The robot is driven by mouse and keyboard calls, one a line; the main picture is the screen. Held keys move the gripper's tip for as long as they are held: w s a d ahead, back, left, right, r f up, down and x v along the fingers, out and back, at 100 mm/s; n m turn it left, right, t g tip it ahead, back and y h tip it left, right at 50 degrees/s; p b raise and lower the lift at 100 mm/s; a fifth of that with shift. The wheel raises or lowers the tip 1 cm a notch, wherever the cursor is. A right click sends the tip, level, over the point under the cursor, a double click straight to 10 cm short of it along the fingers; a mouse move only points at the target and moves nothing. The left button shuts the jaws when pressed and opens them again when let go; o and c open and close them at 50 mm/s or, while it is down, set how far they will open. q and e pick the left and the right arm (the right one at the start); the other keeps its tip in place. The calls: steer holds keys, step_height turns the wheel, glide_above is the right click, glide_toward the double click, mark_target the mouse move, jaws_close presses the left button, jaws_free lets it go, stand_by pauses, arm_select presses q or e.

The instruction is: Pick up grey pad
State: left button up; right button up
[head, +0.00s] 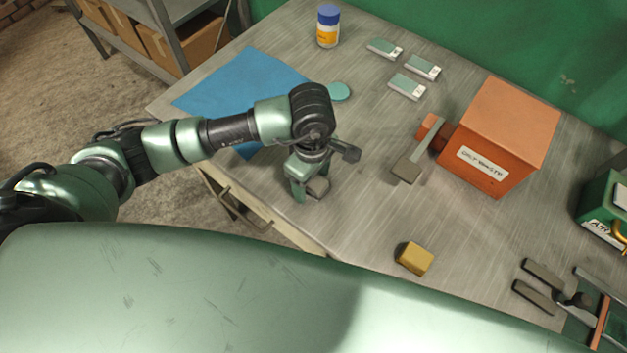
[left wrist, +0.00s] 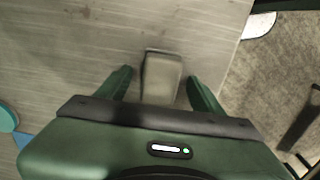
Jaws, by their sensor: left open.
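The grey pad (head: 319,187) is a small grey block lying on the metal-topped table near its front left edge. It also shows in the left wrist view (left wrist: 161,77), between the two green fingers. My left gripper (head: 311,186) points down at the pad and is open, with a finger on each side of it. In the left wrist view my left gripper (left wrist: 160,88) shows a gap between each finger and the pad. In the head view the gripper hides part of the pad. My right gripper is not in view.
A blue cloth (head: 235,85) and teal disc (head: 339,92) lie behind my left arm. An orange box (head: 500,140), a grey-headed tool (head: 407,169) and a yellow block (head: 415,259) are to the right. Dark tools (head: 545,285) lie at lower right. A bottle (head: 328,27) stands behind.

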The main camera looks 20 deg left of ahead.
arm_select(q)
steer(key=c, duration=1.5)
steer(key=shift+o, duration=0.2)
steer(key=shift+r, duration=0.1)
steer(key=shift+r, duration=0.45)
step_height(320, 180, up, 19)
steer(key=b, duration=0.2)
steer(key=shift+b, duration=0.3)
